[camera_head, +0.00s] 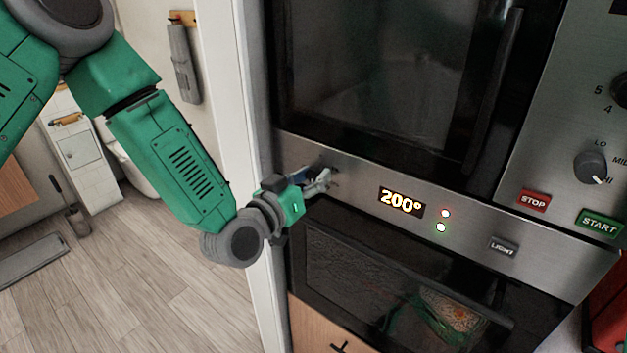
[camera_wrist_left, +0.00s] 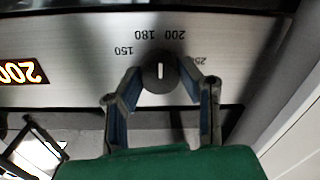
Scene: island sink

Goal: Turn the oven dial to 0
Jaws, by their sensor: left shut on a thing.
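The oven dial (camera_wrist_left: 159,72) is a dark round knob with a white mark, in the middle of the left wrist view. Around it the panel carries the numbers 150, 180, 200 and one partly hidden, upside down in that view. My left gripper (camera_wrist_left: 160,82) has its two fingers on either side of the dial and is shut on it. In the head view my left gripper (camera_head: 318,182) is at the left end of the oven panel and hides the dial. The oven display (camera_head: 401,202) reads 200°. My right gripper is not in view.
A white wall edge (camera_head: 238,90) stands close on the left.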

